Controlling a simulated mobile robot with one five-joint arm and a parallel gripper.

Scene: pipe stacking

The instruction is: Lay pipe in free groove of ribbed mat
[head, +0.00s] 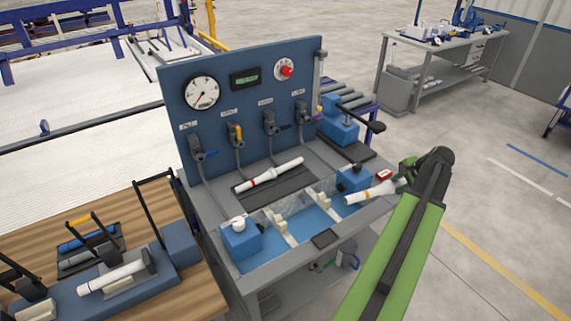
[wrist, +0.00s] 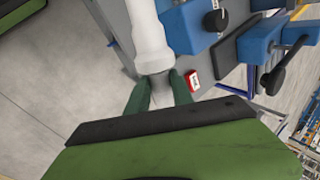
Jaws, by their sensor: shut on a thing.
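My gripper (head: 404,181) is shut on a white pipe with a yellow band (head: 368,193). It holds the pipe by its right end, near the front right corner of the bench. In the wrist view my gripper (wrist: 158,88) grips the end of the white pipe (wrist: 150,38). The dark ribbed mat (head: 278,190) lies on the bench below the gauge panel, left of my gripper. A white pipe with a red band (head: 268,174) lies along the mat's back part. The front part of the mat looks bare; single grooves are too small to make out.
A blue trough (head: 282,233) with white supports and blue end blocks (head: 240,240) lies between mat and front edge. A red item (head: 384,175) is beside the gripper. The panel (head: 250,105) with valves stands behind the mat. Another white pipe (head: 115,278) rests on the left table.

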